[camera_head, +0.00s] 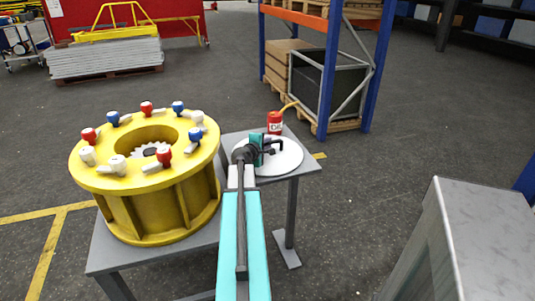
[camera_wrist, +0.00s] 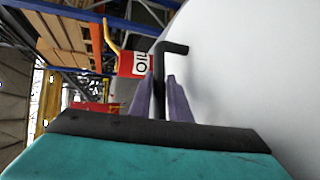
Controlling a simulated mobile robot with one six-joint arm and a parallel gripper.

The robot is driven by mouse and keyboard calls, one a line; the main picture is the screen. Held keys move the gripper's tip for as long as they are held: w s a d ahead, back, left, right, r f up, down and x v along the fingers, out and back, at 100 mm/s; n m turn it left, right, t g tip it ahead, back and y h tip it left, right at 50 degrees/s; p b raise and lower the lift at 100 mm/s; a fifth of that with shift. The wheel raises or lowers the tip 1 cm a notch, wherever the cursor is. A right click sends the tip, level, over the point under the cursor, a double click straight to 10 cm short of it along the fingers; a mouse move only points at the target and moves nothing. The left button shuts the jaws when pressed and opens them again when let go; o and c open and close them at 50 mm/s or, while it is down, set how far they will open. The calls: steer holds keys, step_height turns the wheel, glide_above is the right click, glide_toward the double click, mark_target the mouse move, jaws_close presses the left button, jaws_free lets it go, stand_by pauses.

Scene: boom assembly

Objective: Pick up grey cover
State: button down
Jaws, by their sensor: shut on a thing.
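The grey cover (camera_head: 284,162) is a pale round disc with a black bent handle, over the right part of the grey table. In the wrist view the cover (camera_wrist: 262,65) fills the right side as a broad pale surface. My gripper (camera_head: 268,148) is at the cover's handle. In the wrist view its two purple fingers (camera_wrist: 166,92) are shut on the black handle (camera_wrist: 172,48), which sticks out beyond the fingertips. I cannot tell whether the cover touches the tabletop.
A red oil can (camera_head: 275,122) with a yellow spout stands just behind the cover. A big yellow round housing (camera_head: 150,200) with red, blue and white knobs stands left of my arm. A grey block (camera_head: 490,235) is at the right. A blue and orange rack (camera_head: 325,75) stands behind.

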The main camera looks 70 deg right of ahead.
steer(key=shift+w+d+r, duration=0.1)
steer(key=shift+r, duration=0.15)
steer(key=shift+f, duration=0.1)
stand_by(0.3)
steer(key=shift+a+r, duration=0.65)
steer(key=shift+a, duration=0.2)
steer(key=r+b+v, duration=0.1)
steer(key=b+v, duration=0.1)
steer(key=v, duration=0.9)
steer(key=shift+d+r+b, duration=0.3)
steer(key=shift+r+b, duration=0.05)
steer(key=shift+b, duration=0.05)
steer(key=b, duration=0.4)
steer(key=shift+w+a+r, duration=0.1)
steer(key=shift+a+r, duration=0.1)
steer(key=shift+r, duration=0.05)
steer(key=b+v, duration=0.2)
steer(key=b, duration=0.7)
steer(key=shift+r, duration=0.1)
